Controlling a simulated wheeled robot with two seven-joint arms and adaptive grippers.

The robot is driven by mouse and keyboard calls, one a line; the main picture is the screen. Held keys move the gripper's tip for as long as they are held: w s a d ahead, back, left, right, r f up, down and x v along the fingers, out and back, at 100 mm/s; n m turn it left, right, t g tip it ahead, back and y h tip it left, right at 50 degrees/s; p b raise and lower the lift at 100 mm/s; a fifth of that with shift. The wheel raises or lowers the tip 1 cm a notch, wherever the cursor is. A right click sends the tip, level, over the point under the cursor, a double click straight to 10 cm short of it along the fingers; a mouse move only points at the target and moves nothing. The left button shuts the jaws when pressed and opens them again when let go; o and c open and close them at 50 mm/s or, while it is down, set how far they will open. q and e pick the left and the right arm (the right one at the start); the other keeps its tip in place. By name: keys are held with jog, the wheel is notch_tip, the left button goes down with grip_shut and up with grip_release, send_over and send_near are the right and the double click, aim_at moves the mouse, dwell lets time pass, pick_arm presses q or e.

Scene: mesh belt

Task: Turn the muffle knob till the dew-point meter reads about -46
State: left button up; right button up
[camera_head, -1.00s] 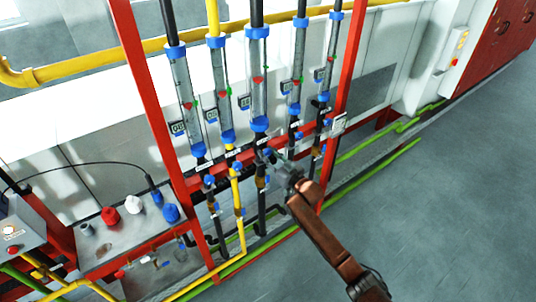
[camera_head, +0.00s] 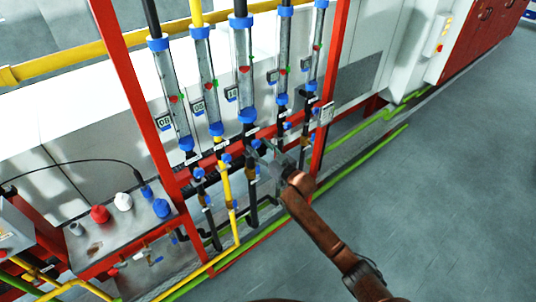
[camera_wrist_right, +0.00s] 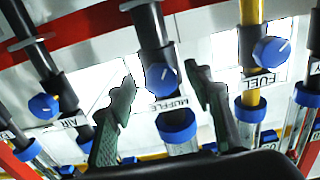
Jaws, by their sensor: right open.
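The muffle knob (camera_wrist_right: 162,77) is a blue round knob with a white pointer mark, on a dark pipe labelled MUFFLE. In the right wrist view it sits between the two fingers of my right gripper (camera_wrist_right: 160,76), which is open; I see no clear contact. In the head view my right gripper (camera_head: 264,154) is at the foot of the middle flow tube (camera_head: 243,65), and the knob is not clear there. A grey box (camera_head: 14,236) with a cable is cut off at the left edge; no dew-point reading is legible. My left gripper is out of view.
The fuel knob (camera_wrist_right: 271,51) and air knob (camera_wrist_right: 43,106) flank the muffle knob. A red frame post (camera_head: 325,110) stands right of the tubes. A bench (camera_head: 105,240) with coloured caps is at left. Open floor (camera_head: 430,210) lies at right.

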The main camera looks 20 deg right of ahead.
jog(key=v, duration=1)
jog(key=shift+s, duration=0.25)
jog(key=shift+d, duration=0.15)
